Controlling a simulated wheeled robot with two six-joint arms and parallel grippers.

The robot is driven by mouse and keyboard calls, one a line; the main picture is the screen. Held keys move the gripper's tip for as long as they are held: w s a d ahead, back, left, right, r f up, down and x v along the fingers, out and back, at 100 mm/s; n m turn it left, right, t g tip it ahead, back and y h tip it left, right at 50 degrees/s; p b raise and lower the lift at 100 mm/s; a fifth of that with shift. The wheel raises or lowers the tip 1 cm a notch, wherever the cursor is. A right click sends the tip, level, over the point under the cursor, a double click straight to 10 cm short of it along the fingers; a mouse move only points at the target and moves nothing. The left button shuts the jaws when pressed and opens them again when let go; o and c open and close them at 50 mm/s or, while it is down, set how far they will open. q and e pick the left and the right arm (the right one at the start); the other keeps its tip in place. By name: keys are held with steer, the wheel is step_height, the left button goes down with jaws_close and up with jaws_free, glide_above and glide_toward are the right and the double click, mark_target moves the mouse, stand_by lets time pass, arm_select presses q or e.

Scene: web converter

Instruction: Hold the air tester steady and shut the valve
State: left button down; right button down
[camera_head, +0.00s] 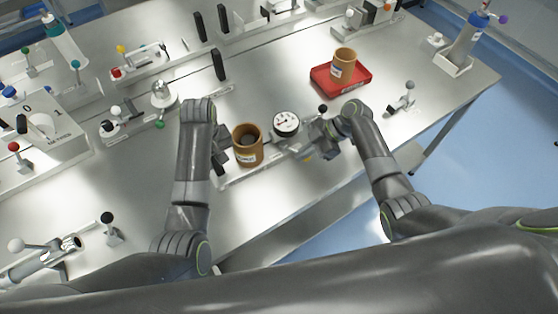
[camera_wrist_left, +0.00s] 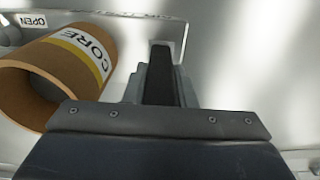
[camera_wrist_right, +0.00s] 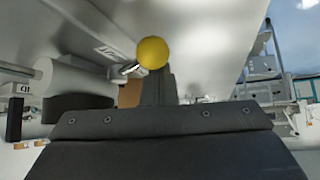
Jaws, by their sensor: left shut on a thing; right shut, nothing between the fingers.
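The air tester has a round white-faced gauge (camera_head: 286,122) and a pale base (camera_head: 232,181) on the metal bench. A brown core tube (camera_head: 247,145) stands at its left part; the left wrist view shows its CORE label (camera_wrist_left: 88,52) and an OPEN label (camera_wrist_left: 27,20). My left gripper (camera_head: 222,150) is shut at the tester's left end, just beside the tube; the gripped part is mostly hidden by the fingers. My right gripper (camera_head: 318,140) is shut and empty at the tester's right end. A yellow ball knob (camera_wrist_right: 152,52) shows directly before its fingertips; contact is unclear.
Behind, a red tray (camera_head: 350,88) holds another brown tube (camera_head: 343,62). A small lever fixture (camera_head: 403,98) stands right of it. Black posts, a round metal fixture (camera_head: 163,94) and a white box (camera_head: 45,138) occupy the left and back. The bench's front edge is close.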

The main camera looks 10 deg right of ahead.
arm_select(q)
steer(key=shift+s+a+f, duration=0.15)
steer(key=shift+s+f, duration=0.2)
steer(key=shift+f, duration=0.15)
arm_select(e)
steer(key=shift+d+f, duration=0.2)
steer(key=shift+d, duration=0.15)
steer(key=w+v, duration=0.2)
steer(key=v, duration=0.7)
steer(key=shift+a+r, duration=0.15)
steer(key=shift+r, duration=0.4)
arm_select(q)
steer(key=shift+w+r, duration=0.15)
steer(key=shift+r, duration=0.15)
arm_select(e)
steer(key=shift+w, duration=0.2)
arm_select(q)
steer(key=c, duration=1.6)
jaws_free()
steer(key=o, duration=0.5)
steer(key=shift+w+r, duration=0.1)
steer(key=shift+r, duration=0.05)
arm_select(e)
steer(key=shift+a, duration=0.2)
